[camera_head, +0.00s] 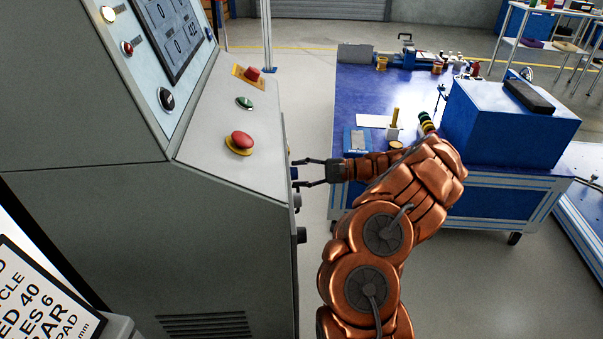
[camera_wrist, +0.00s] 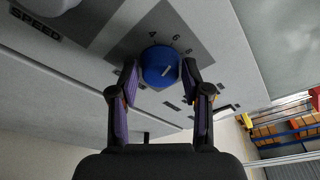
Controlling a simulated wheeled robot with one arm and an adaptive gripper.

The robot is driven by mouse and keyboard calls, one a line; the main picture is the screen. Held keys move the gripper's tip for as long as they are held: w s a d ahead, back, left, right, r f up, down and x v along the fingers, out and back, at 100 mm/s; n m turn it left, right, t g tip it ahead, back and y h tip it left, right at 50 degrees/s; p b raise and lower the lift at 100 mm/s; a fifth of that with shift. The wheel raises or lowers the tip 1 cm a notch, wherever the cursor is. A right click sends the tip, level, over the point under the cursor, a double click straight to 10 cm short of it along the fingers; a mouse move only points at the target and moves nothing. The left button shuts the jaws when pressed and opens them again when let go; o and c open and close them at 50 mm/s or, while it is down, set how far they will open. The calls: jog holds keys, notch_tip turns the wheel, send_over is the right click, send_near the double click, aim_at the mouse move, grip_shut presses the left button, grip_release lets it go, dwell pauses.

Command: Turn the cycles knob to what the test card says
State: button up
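A blue round knob (camera_wrist: 160,66) sits on a dark scale plate (camera_wrist: 181,22) in the wrist view. The numbers 4, 6 and 8 are readable around it; others are partly hidden. A short white mark shows on the knob's face, but I cannot tell which number it points to. My gripper (camera_head: 306,172) is open at the right side of the grey machine cabinet, its fingers on either side of the knob. In the wrist view my gripper (camera_wrist: 160,72) has the knob between its fingertips; firm contact is not clear. The test card (camera_head: 38,295) is cut off; "ED 40" and "ES 6" show.
The machine's sloped panel (camera_head: 215,125) carries a red stop button (camera_head: 241,141), a green button (camera_head: 245,103) and another red button (camera_head: 252,73). Another dark knob (camera_head: 301,236) sticks out lower on the side. A blue workbench (camera_head: 375,90) stands to the right, with grey floor between.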

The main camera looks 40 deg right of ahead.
jog(key=shift+o, duration=1.2)
jog(key=v, duration=1.2)
